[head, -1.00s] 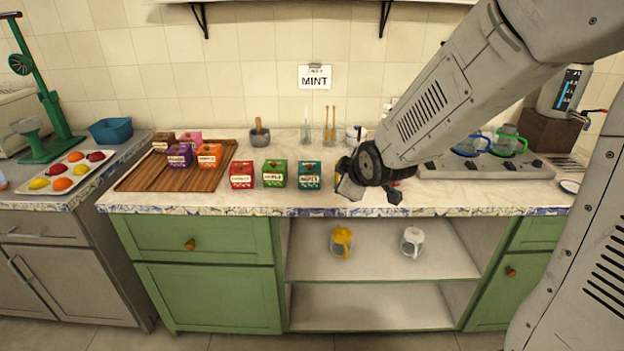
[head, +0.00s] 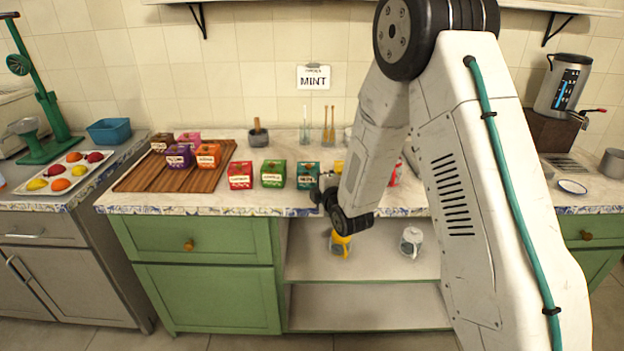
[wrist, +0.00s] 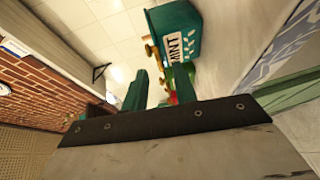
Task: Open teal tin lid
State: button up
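The teal tin (head: 307,176) stands on the counter at the right end of a row of three tins. In the wrist view the teal tin (wrist: 181,32) is near the top, turned sideways, with a white label reading MINT and a small gold knob (wrist: 149,50) on its lid side. The lid looks closed. My gripper (head: 322,192) is just right of and in front of the tin in the head view. In the wrist view my gripper (wrist: 160,82) shows two dark green fingers with a gap between them, empty, apart from the knob. My arm hides the counter to the right.
A red tin (head: 240,176) and a green tin (head: 273,174) stand left of the teal one. A wooden tray (head: 150,182) holds several more tins. A yellow object and a red one show partly behind my arm.

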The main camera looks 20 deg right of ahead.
aim_at(308, 167)
jog(key=shift+w+a+f, duration=0.1)
jog(key=shift+w+a, duration=0.05)
jog(key=shift+w, duration=1.1)
grip_shut()
